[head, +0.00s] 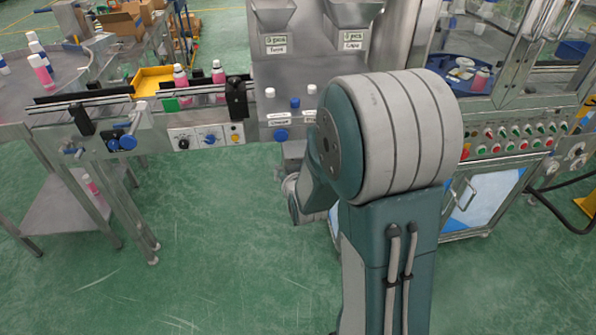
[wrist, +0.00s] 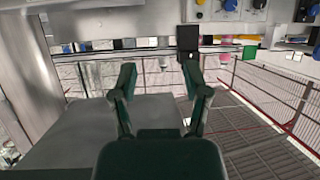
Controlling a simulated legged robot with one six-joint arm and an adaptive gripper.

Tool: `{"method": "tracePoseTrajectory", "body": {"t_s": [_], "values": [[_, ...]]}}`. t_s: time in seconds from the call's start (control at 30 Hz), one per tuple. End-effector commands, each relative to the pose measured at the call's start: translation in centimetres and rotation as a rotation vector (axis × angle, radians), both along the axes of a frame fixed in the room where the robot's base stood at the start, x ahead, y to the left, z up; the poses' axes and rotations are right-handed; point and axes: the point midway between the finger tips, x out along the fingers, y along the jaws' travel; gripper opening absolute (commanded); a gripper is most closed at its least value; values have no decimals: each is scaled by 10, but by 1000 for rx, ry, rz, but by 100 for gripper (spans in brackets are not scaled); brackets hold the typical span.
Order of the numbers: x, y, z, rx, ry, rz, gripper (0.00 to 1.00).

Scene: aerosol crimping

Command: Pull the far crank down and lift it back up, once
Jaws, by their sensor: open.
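My gripper (wrist: 162,68) is open in the wrist view, with its two dark green fingers apart and nothing between them. In the head view my arm's large grey and teal joint hides the gripper. I cannot make out the far crank for certain in either view. The steel dispensing machine (head: 290,75) stands ahead, with two labelled hoppers on top and small white and blue knobs (head: 295,103) on its front. Its right part is hidden behind my arm. A black block (wrist: 188,40) shows beyond the fingertips in the wrist view.
A conveyor (head: 85,108) with pink bottles (head: 181,77) runs to the left of the machine, with a control panel (head: 207,136) below it. A cabinet with rows of buttons (head: 515,137) stands at right. The green floor (head: 210,250) in front is clear.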

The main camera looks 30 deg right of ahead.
Motion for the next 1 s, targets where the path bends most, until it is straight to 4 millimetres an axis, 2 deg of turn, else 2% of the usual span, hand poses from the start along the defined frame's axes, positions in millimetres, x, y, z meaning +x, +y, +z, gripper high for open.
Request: {"method": "tracePoseTrajectory", "body": {"t_s": [0.03, 0.23, 0.5, 0.63, 0.77, 0.87, 1.0], "values": [[3, -7, -16, -4, -21, -11, 61], [8, -26, -57, -30, -156, -45, 61], [-10, -46, -107, -69, -328, -88, 61], [-19, -49, -117, -81, -379, -98, 61], [-20, -51, -119, -86, -401, -102, 61], [-11, -53, -118, -87, -403, -101, 61], [12, -59, -118, -87, -404, -101, 61]]}}
